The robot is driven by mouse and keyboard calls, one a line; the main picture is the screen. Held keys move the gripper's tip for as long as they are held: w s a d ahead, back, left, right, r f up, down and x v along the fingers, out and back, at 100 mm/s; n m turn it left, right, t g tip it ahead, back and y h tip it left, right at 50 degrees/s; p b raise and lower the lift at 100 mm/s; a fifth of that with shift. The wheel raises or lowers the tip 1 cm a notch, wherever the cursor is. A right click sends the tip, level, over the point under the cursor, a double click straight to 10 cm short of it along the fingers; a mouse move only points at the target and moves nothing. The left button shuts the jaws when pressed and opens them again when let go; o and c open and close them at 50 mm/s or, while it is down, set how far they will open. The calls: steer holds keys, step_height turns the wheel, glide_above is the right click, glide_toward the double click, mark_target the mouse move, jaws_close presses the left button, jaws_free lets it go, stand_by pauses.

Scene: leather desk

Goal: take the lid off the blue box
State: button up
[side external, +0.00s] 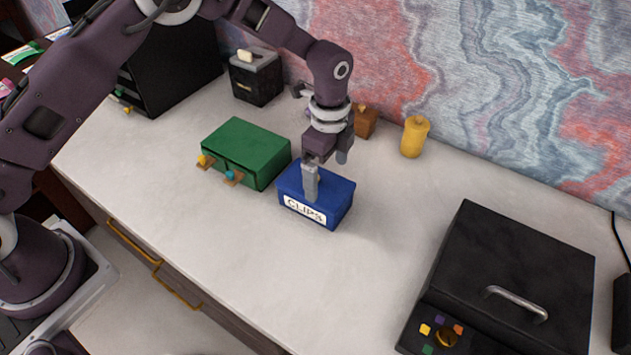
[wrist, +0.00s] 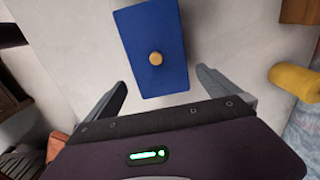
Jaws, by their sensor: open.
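The blue box (side external: 318,196) with a white "CLIPS" label stands on the desk in the side external view. Its blue lid (wrist: 150,30) fills the upper middle of the wrist view and is on the box. A round tan knob (wrist: 156,58) sits on the lid. My gripper (side external: 311,190) points down over the box, its fingers hiding part of the lid and the knob in the side external view. In the wrist view my gripper (wrist: 160,84) is open, with its fingers apart and nothing between them. The knob lies a little ahead of the fingertips.
A green two-drawer box (side external: 240,150) stands just left of the blue box. A yellow canister (side external: 414,136) and a brown wooden block (side external: 365,121) are behind it. A black lidded appliance (side external: 510,270) is at right. The desk front is clear.

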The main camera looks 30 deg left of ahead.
step_height(320, 180, down, 3)
steer(key=shift+r, duration=0.2)
steer(key=c, duration=1.2)
step_height(320, 180, up, 10)
glide_above(275, 269)
step_height(275, 269, down, 7)
step_height(275, 269, down, 10)
steer(key=shift+f, duration=0.1)
